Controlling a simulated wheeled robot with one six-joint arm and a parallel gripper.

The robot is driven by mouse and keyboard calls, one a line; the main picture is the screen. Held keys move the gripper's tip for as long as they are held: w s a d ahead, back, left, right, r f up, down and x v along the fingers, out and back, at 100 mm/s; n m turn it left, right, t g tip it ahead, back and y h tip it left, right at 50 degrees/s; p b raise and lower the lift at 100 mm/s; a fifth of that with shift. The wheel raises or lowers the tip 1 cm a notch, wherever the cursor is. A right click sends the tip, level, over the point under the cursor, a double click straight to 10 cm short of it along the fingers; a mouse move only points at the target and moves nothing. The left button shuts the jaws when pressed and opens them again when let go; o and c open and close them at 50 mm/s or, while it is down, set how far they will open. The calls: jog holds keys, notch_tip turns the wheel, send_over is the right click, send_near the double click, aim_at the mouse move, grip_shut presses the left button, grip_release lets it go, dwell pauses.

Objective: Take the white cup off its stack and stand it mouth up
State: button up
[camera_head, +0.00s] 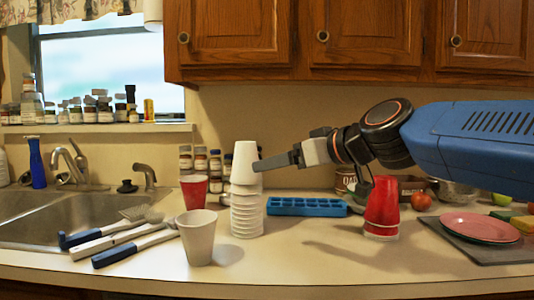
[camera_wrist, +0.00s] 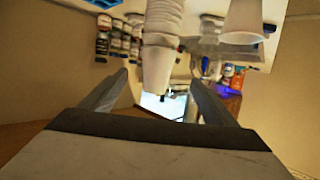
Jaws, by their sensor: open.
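A tall stack of white cups (camera_head: 246,214) stands mouth down on the counter. The top white cup (camera_head: 243,160) is also mouth down and sits higher than the closely nested ones below. My gripper (camera_head: 262,163) reaches in from the right at the top cup's height, its fingertips beside or overlapping its wall. In the wrist view, the top cup (camera_wrist: 157,68) shows between the tips of my open gripper (camera_wrist: 158,80), with a gap on each side. I cannot tell how far the fingers reach around it.
A separate white cup (camera_head: 198,240) stands mouth up at front left, a red cup (camera_head: 193,194) behind it. Brushes (camera_head: 125,240) lie beside the sink (camera_head: 92,212). A blue ice tray (camera_head: 305,207) and red cups (camera_head: 382,205) are right. The counter front right of the stack is clear.

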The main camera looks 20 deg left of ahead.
aim_at(249, 167)
jog(key=x, duration=0.8)
jog(key=r+x, duration=0.1)
jog(key=x, duration=0.3)
jog(key=shift+w+a+f, duration=0.2)
jog(key=shift+w+a, duration=0.1)
jog(key=shift+w, duration=0.15)
jog(key=shift+r+x, duration=0.15)
jog(key=shift+x, duration=1.15)
jog(key=shift+r+x, duration=0.15)
jog(key=shift+x, duration=1.1)
jog(key=shift+a, duration=0.1)
jog(key=shift+c, duration=0.3)
jog(key=c, duration=1)
